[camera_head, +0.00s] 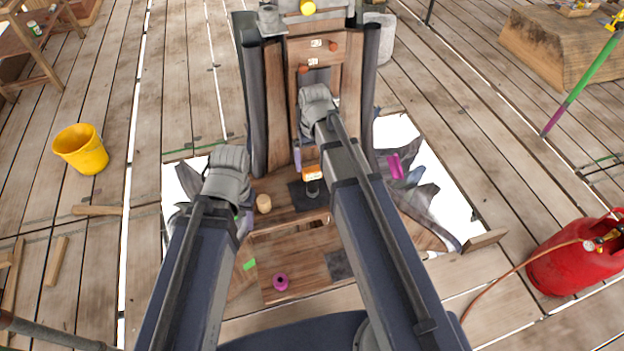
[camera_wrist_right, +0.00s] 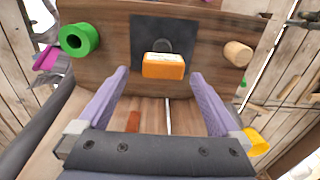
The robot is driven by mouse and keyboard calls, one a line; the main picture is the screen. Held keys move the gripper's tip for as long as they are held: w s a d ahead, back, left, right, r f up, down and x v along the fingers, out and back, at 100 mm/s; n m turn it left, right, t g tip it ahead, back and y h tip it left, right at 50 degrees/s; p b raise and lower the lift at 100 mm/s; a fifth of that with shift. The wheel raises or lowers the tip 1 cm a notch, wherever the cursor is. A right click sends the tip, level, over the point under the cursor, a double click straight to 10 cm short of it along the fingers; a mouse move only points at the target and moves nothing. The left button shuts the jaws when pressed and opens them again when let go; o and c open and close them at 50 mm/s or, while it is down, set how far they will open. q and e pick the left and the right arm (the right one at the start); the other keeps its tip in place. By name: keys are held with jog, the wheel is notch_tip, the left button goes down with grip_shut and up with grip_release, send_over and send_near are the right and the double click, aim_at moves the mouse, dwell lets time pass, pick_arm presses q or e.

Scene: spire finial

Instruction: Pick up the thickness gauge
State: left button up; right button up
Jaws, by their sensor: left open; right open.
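An orange block-shaped piece (camera_head: 312,173) with a dark part, which I take to be the thickness gauge, sits on a dark square on the wooden bench. In the right wrist view the orange piece (camera_wrist_right: 163,66) shows with a grey arc behind it. My right gripper (camera_wrist_right: 160,74) is open; its two lavender fingers stand apart, with the orange piece in line with the gap near their tips. Nothing is held between them. The arm hides most of this gripper in the head view. My left gripper (camera_head: 226,172) is left of the bench; its fingers are mostly hidden.
A wooden cylinder (camera_head: 264,203) stands left of the dark square. A magenta ring (camera_head: 281,282) and a green piece (camera_head: 248,264) lie nearer. A green ring (camera_wrist_right: 79,39) shows in the wrist view. A yellow bucket (camera_head: 82,149) and red gas bottle (camera_head: 577,254) flank the bench.

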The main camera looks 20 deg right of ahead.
aim_at(312, 176)
jog(key=shift+a+f+b, duration=0.15)
jog(key=shift+f+b, duration=1.65)
jog(key=shift+f, duration=0.15)
jog(key=shift+a+f+b, duration=0.1)
jog(key=shift+f+b, duration=1.7)
jog(key=shift+f, duration=0.1)
jog(key=shift+r, duration=0.1)
grip_shut()
jog(key=shift+r, duration=0.15)
notch_tip(312, 176, up, 10)
jog(key=p, duration=1)
